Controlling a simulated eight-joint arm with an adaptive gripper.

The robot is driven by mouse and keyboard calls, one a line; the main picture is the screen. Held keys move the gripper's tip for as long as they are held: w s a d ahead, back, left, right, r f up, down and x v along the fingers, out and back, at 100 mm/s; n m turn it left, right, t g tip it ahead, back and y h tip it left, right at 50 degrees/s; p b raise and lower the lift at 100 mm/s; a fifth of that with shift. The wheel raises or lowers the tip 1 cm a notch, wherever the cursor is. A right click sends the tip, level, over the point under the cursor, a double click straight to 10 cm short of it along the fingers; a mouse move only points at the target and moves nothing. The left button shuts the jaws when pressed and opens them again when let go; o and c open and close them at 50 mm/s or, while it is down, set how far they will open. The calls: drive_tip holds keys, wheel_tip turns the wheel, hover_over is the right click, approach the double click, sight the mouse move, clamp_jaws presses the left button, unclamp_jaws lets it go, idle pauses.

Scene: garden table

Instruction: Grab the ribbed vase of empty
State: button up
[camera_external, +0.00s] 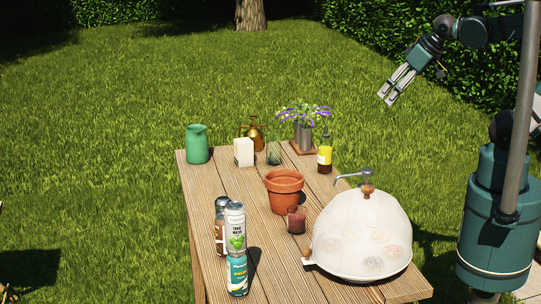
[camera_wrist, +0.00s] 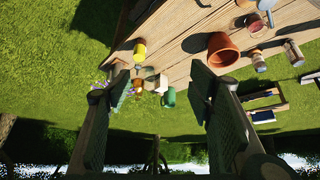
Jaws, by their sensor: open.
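A small, dark greenish glass vessel (camera_external: 273,153) stands at the far end of the table, between a white box and a yellow-labelled bottle. It looks empty and may be the ribbed vase, but ribs are too small to make out. A grey metal vase (camera_external: 303,135) behind it holds purple flowers. In the wrist view I cannot pick out the glass vessel for certain. My gripper (camera_external: 387,100) is open and empty, high in the air to the right of the table and apart from everything. Its two fingers also frame the wrist view (camera_wrist: 160,80).
Around the glass stand a white box (camera_external: 244,152), a brass sprayer (camera_external: 254,135), a green pitcher (camera_external: 197,144) and a yellow-labelled bottle (camera_external: 325,156). A terracotta pot (camera_external: 284,190), a red glass (camera_external: 297,219), cans (camera_external: 236,253) and a mesh dome (camera_external: 362,232) stand nearer.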

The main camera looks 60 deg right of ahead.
drive_tip(key=w+d+r+m+g, duration=0.1)
drive_tip(key=w+d+m, duration=0.1)
drive_tip(key=w, duration=1.1)
drive_tip(key=m+g+h+b, duration=0.2)
drive_tip(key=m, duration=0.2)
hover_over(274, 141)
drive_tip(key=s, duration=1)
wheel_tip(274, 141, down, 13)
drive_tip(key=w+f+m, duration=0.1)
drive_tip(key=w+f, duration=0.2)
drive_tip(key=f, duration=0.2)
drive_tip(key=w+d+f+m, duration=0.1)
drive_tip(key=w+f, duration=0.3)
drive_tip(key=f, duration=0.1)
drive_tip(key=w+d+f+h, duration=0.1)
drive_tip(key=w+f, duration=0.3)
drive_tip(key=f, duration=0.1)
drive_tip(key=shift+w+m+g, duration=0.1)
drive_tip(key=shift+m+g, duration=0.3)
drive_tip(key=shift+d, duration=0.1)
drive_tip(key=shift+b+x, duration=0.3)
drive_tip(key=shift+x, duration=0.9)
drive_tip(key=shift+f, duration=0.1)
